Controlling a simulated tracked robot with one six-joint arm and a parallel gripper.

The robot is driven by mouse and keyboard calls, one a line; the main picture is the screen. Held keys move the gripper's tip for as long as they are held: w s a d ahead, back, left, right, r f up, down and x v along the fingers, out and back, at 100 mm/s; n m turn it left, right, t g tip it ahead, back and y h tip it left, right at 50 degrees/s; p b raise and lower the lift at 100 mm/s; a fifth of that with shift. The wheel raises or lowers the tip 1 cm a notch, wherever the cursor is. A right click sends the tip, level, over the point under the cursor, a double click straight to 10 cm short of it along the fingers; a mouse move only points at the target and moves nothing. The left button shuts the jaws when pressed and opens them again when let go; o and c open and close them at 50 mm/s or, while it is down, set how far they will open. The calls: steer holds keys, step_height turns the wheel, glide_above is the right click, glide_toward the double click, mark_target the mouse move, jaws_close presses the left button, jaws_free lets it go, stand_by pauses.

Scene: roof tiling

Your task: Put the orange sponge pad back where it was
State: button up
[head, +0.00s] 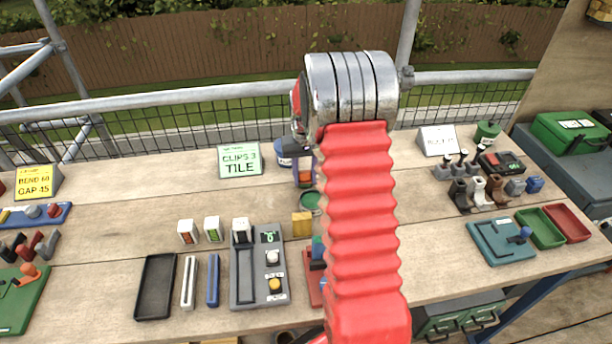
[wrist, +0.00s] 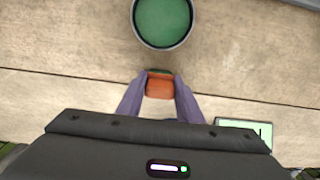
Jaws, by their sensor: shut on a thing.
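My gripper (wrist: 160,90) is shut on the orange sponge pad (wrist: 160,86), a small orange block with a dark green edge, held between its two purple fingers. In the head view the pad (head: 305,177) shows as a small orange patch between the fingers, partly hidden by my red-sleeved arm. A round tin with a green inside (wrist: 163,22) stands just ahead of the pad in the wrist view, apart from it. The tin also shows in the head view (head: 310,201), partly behind my arm. I cannot tell whether the pad touches the bench.
A "CLIPS 3 TILE" sign (head: 240,160) stands left of my gripper, by a blue-and-white tub (head: 286,152). A yellow block (head: 302,224) and a grey control panel (head: 258,265) lie nearer. A black tray (head: 156,287) is at front left. Bare planks lie left of the gripper.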

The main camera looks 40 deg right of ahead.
mark_target(305, 172)
steer(key=o, duration=1)
step_height(305, 172, up, 12)
stand_by(0.4)
steer(key=shift+r, duration=0.1)
stand_by(0.4)
